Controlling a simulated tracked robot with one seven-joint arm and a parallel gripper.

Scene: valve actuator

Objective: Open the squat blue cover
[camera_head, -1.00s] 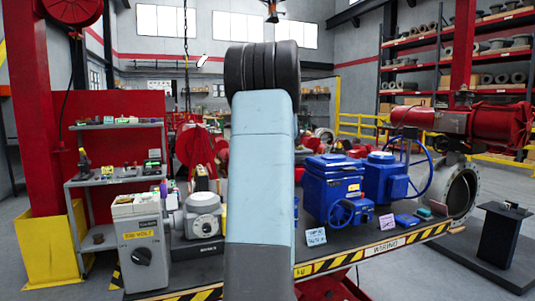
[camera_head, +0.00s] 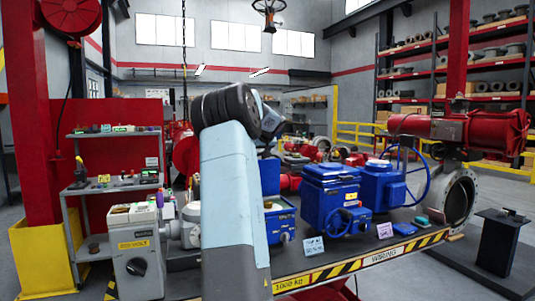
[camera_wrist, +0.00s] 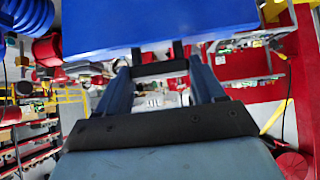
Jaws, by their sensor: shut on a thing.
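The blue cover (camera_head: 270,177) shows in the head view as an upright blue block just right of my arm. It is above a low blue housing (camera_head: 281,220) whose top looks open, with something yellowish inside. My arm hides their left parts. In the wrist view a broad blue surface (camera_wrist: 160,25), seemingly the cover, fills the top of the picture. My gripper (camera_wrist: 157,58) reaches its lower edge and is shut on it; the exact contact is hard to see. In the head view the gripper's fingers are hidden.
A larger blue actuator (camera_head: 330,195) with a small handwheel stands right of the housing, with another blue unit (camera_head: 382,185) behind it. A grey switch box (camera_head: 135,250) stands left. The bench's striped front edge (camera_head: 350,268) runs below. A red actuator (camera_head: 465,130) is at right.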

